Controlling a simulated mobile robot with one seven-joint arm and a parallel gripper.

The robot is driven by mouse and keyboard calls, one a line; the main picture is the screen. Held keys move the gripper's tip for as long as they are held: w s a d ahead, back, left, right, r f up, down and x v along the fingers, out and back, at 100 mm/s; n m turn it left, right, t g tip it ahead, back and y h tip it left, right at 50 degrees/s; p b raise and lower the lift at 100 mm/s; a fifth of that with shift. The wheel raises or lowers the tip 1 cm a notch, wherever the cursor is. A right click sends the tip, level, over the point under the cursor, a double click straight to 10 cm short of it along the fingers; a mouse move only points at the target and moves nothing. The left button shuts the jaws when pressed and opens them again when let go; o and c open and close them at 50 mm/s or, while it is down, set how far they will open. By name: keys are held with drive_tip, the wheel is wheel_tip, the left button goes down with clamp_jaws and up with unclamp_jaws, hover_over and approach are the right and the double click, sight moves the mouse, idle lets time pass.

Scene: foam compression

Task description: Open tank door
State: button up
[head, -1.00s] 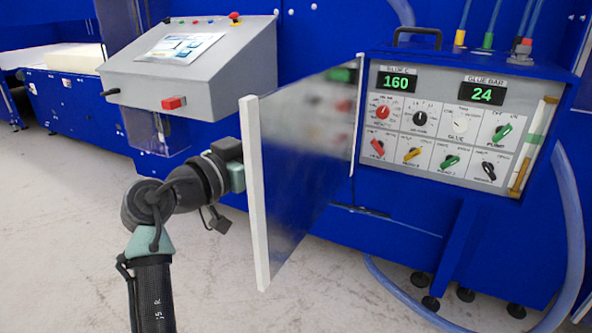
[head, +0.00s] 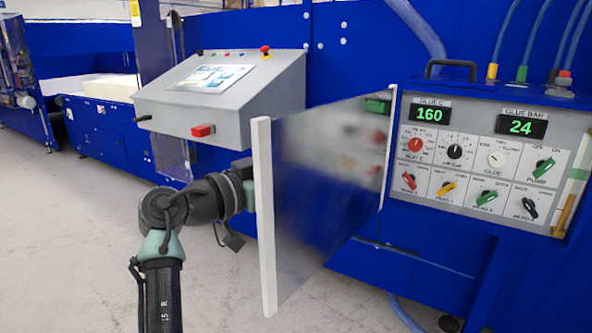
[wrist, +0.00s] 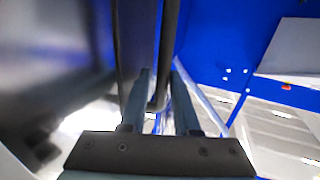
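The tank door (head: 325,190) is a flat panel with a white free edge (head: 264,220) and a dark, glossy, reflecting face. It stands swung out from the left side of the glue control panel (head: 490,150). In the head view my gripper is hidden behind the door, with my wrist at its outer side. In the wrist view my gripper (wrist: 161,85) has its fingers apart, on either side of a dark bar (wrist: 168,40) that looks like the door handle. I cannot tell whether the fingers press on it. The door's dark surface fills the left of this view.
A grey sloped console (head: 225,100) with a red button stands behind my arm, near the door. A blue hose (head: 405,318) hangs below the glue panel. Pale concrete floor (head: 80,240) is open at the left and front.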

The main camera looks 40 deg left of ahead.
drive_tip(key=s+a+p, duration=0.1)
drive_tip(key=s+a, duration=0.1)
drive_tip(key=s, duration=1.1)
drive_tip(key=shift+a, duration=0.2)
